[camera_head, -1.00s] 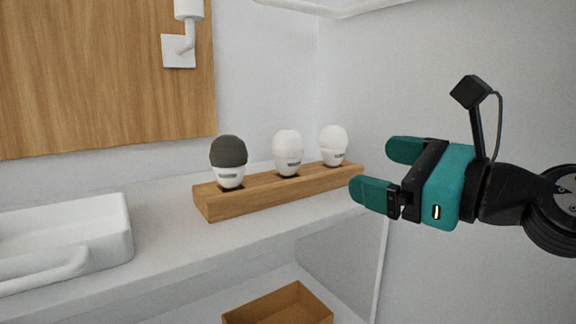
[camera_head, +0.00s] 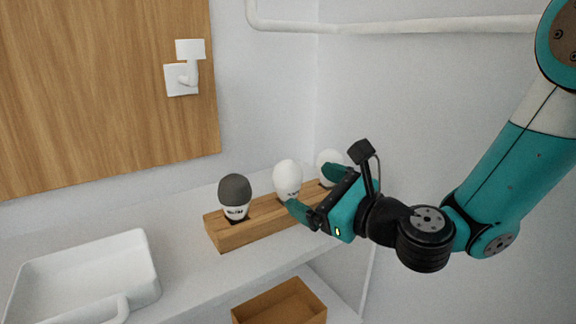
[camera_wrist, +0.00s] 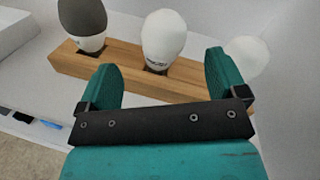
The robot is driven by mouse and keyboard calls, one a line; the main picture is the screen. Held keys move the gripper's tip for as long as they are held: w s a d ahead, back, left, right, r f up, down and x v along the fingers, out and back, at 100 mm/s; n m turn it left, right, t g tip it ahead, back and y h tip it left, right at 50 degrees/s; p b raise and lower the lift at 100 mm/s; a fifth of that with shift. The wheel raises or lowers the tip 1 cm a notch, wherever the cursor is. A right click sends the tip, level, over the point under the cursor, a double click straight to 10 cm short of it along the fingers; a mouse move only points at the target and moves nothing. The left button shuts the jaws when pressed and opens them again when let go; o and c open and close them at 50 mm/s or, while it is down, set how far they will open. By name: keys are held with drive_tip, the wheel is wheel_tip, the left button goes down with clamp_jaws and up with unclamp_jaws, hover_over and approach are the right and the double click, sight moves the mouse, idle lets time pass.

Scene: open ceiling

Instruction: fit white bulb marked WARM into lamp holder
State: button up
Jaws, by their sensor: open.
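Three bulbs stand upright in a wooden block: a dark-topped one (camera_head: 235,193) at left, a white one (camera_head: 287,176) in the middle and another white one (camera_head: 328,160) at right. Their labels are too small to read, so I cannot tell which is marked WARM. My gripper (camera_head: 313,189) is open and empty, in front of the block near the middle white bulb. In the wrist view this middle bulb (camera_wrist: 163,38) shows beyond the gap between the fingers, and the right bulb (camera_wrist: 247,56) is partly behind the right finger. The white lamp holder (camera_head: 189,66) is on the wooden wall panel.
The wooden block (camera_head: 228,236) stands on a white counter (camera_head: 190,262). A white basin (camera_head: 85,275) is at the left. An open brown box (camera_head: 280,305) sits lower down, below the counter. A white rail (camera_head: 400,27) runs along the upper wall.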

sight(299, 183)
drive_tip(key=p+x, duration=0.2)
drive_tip(key=x, duration=0.3)
drive_tip(key=shift+w+f+p, duration=0.1)
drive_tip(key=shift+w+p, duration=0.3)
drive_tip(key=shift+w+a+f, duration=0.1)
drive_tip(key=shift+w+a, duration=0.05)
drive_tip(key=c, duration=1)
